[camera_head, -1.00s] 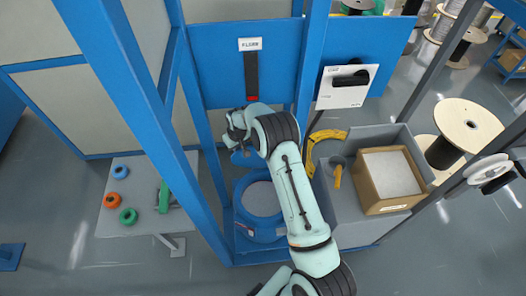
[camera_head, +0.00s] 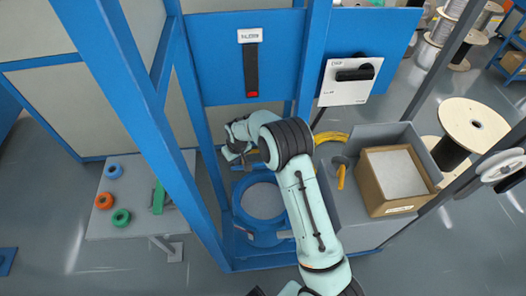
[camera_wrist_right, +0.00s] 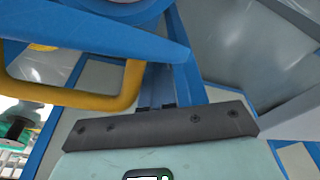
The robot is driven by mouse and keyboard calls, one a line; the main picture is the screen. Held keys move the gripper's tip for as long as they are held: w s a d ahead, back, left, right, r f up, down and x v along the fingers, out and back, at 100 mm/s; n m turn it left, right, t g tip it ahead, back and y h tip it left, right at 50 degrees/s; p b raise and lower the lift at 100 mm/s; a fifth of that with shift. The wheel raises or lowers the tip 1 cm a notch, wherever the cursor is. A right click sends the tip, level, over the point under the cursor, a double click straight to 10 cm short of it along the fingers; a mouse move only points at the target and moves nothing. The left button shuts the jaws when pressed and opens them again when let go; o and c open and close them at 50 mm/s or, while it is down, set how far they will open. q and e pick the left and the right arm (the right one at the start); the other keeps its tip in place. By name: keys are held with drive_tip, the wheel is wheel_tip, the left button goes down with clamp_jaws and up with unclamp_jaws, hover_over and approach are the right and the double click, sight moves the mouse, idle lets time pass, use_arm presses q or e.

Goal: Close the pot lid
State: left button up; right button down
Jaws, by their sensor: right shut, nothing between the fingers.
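The blue pot (camera_head: 258,225) stands inside the blue frame in the head view, with a round opening facing up that shows a grey inside. A blue piece that may be its lid (camera_head: 242,167) shows at the pot's far side, mostly hidden by my right gripper (camera_head: 241,157). My right gripper is shut and empty, above the pot's far edge. In the right wrist view a yellow handle (camera_wrist_right: 110,101) and a blue bar (camera_wrist_right: 105,35) lie close in front of the gripper. Whether the gripper touches either cannot be told. My left gripper is not in view.
Blue posts and a blue panel (camera_head: 215,60) with a black slotted strip enclose the pot. A grey bin (camera_head: 345,205) with a cardboard box (camera_head: 380,208) stands right. A side table (camera_head: 135,228) with coloured rings stands left. A wooden spool (camera_head: 474,122) is far right.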

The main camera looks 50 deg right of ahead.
drive_tip(key=shift+s+a+f+b, duration=0.1)
drive_tip(key=shift+s+f+b, duration=0.65)
drive_tip(key=shift+s, duration=0.2)
drive_tip(key=shift+s+a+f+b, duration=0.35)
drive_tip(key=shift+s+a+b, duration=0.1)
drive_tip(key=shift+s+a, duration=0.15)
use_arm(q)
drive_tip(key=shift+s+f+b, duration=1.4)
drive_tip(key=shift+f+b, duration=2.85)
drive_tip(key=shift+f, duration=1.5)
use_arm(e)
drive_tip(key=shift+s+a+f, duration=1.2)
drive_tip(key=shift+f, duration=1.45)
drive_tip(key=shift+s+a+f, duration=1.15)
drive_tip(key=shift+s+f, duration=0.05)
drive_tip(key=shift+f, duration=1.4)
use_arm(q)
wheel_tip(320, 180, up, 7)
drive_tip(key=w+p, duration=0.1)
drive_tip(key=p, duration=0.6)
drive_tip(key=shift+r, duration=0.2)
use_arm(e)
drive_tip(key=w+v, duration=0.2)
drive_tip(key=v, duration=0.7)
drive_tip(key=shift+d+r, duration=0.15)
drive_tip(key=shift+r, duration=0.05)
